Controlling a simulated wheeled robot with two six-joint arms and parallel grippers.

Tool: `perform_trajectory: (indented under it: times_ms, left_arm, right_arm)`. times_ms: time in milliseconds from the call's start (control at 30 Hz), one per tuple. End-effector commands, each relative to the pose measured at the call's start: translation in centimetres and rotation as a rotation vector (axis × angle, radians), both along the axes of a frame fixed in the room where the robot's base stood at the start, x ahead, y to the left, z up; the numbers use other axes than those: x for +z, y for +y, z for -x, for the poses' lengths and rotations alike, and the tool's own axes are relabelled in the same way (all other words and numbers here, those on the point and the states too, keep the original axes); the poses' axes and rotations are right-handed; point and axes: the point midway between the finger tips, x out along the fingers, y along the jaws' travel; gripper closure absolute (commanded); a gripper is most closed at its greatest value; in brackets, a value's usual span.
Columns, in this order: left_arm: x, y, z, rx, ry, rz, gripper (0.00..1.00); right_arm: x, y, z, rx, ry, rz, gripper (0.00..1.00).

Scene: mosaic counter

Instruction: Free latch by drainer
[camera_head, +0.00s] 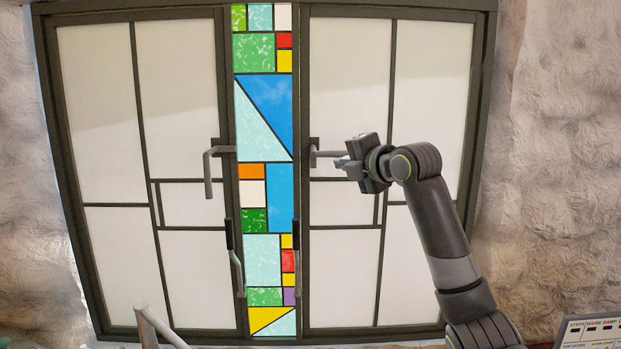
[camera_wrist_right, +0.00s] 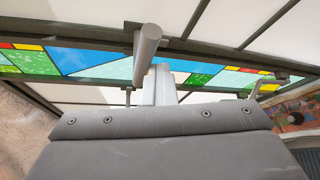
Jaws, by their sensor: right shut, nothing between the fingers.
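A dark-framed window (camera_head: 348,12) has two pale-paned leaves beside a coloured mosaic strip. An upper latch handle on the left (camera_head: 208,175) is L-shaped and hangs down. The upper latch handle on the right (camera_head: 313,158) is beside my right gripper (camera_head: 342,161). In the right wrist view, a grey round bar (camera_wrist_right: 148,45), which looks like this handle, lies just beyond the fingertips (camera_wrist_right: 162,78). The right gripper is shut and empty. I cannot tell whether it touches the handle. My left gripper is out of view. No drainer shows clearly.
Two lower handles, left (camera_head: 236,262) and right (camera_head: 296,262), hang along the mosaic strip. A grey bent bar (camera_head: 152,322) rises at the bottom left. A printed panel (camera_head: 590,332) stands at the bottom right. Rough pale walls flank the window.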

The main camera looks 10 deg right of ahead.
Motion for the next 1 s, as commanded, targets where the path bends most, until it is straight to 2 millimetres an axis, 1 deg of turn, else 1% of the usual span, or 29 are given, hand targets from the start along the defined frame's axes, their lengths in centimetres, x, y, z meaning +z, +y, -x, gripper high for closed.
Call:
perform_trajectory:
  times_ms: [33,100,333,767,867,967,1000]
  left_arm:
    - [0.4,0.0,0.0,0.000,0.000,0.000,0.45]
    - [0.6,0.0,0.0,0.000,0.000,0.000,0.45]
    - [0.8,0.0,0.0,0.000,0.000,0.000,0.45]
    - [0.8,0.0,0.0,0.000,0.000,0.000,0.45]
    - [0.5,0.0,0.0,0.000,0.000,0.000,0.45]
    - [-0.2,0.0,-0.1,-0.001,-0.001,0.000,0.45]
    - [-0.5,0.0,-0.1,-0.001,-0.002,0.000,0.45]
  right_arm:
    - [0.8,0.0,0.1,0.001,-0.008,0.015,1.00]
    - [0.9,0.0,0.1,0.000,-0.005,0.035,1.00]
    - [1.2,0.0,0.1,0.000,-0.006,0.064,1.00]
    - [1.4,0.0,0.2,-0.002,-0.011,0.066,1.00]
    - [0.7,0.0,0.1,-0.002,-0.010,0.066,1.00]
    - [-0.9,0.1,-0.1,-0.004,-0.002,0.066,1.00]
    - [-1.8,0.1,-0.2,-0.003,0.002,0.065,1.00]
